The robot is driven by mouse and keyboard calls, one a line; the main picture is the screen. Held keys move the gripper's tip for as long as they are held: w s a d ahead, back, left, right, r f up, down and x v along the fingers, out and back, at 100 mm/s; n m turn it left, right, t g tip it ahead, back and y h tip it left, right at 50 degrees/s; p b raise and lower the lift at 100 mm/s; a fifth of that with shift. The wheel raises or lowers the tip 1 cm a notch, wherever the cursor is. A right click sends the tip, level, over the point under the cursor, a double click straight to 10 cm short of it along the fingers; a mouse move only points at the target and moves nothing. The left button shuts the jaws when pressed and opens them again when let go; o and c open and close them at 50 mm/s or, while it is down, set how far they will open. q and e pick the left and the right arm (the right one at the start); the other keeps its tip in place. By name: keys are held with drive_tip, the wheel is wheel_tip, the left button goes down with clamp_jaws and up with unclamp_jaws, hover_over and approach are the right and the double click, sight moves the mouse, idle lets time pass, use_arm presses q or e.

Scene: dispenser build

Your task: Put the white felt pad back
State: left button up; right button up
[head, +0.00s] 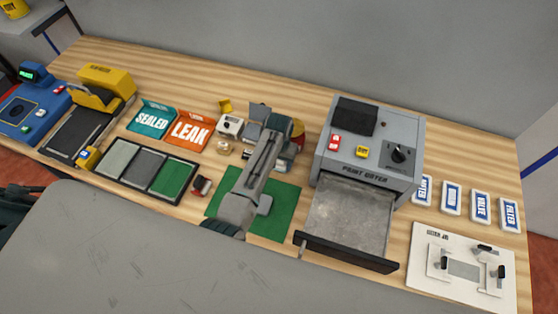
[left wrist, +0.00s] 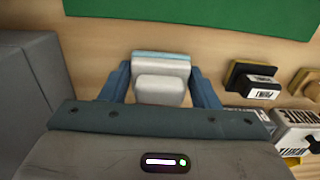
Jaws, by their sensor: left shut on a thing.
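A small white block-shaped thing with a pale blue edge (left wrist: 160,88) is between the two blue-grey fingers of my left gripper (left wrist: 160,75) in the left wrist view. The gripper is shut on it. I take it for the white felt pad; its underside is hidden. In the head view my left arm reaches over the green mat (head: 285,215), and its grip is hidden behind the arm. The same mat shows at the top of the left wrist view (left wrist: 200,14). My right gripper is not in view.
A grey paint oven (head: 372,150) with its drawer (head: 345,250) pulled out stands right of the arm. Left are a white box (head: 230,126), teal (head: 151,119) and orange (head: 191,131) trays and a three-panel tray (head: 143,170). A white jig board (head: 425,262) lies at the front right.

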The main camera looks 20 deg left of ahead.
use_arm(q)
drive_tip(key=shift+f, duration=0.4)
drive_tip(key=o, duration=1.5)
drive_tip(key=shift+c, duration=0.2)
drive_tip(key=shift+r, duration=4)
